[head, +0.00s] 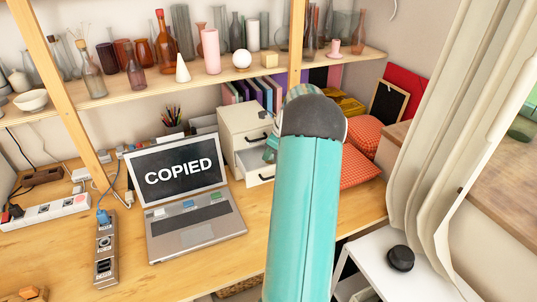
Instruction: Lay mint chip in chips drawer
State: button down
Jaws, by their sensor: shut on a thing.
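A small cream drawer unit (242,124) with dark handles stands at the back of the desk. Its lower drawer (256,166) is pulled out toward me; I cannot read any label marking it as the chips drawer. My teal arm rises through the middle of the view and covers the unit's right side. A small teal part of my gripper (270,151) shows beside the arm, just above the open drawer. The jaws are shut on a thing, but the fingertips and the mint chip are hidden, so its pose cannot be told.
A laptop (190,225) reading "COPIED" stands left of the arm. Power strips (106,250) lie further left. A shelf (120,88) of vases and bottles hangs above. Red patterned cushions (360,165) are to the right, before a pale curtain (440,140).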

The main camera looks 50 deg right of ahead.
jog(key=shift+f, duration=0.25)
jog(key=shift+f, duration=0.2)
jog(key=c, duration=1.4)
grip_release()
jog(key=shift+r, duration=0.1)
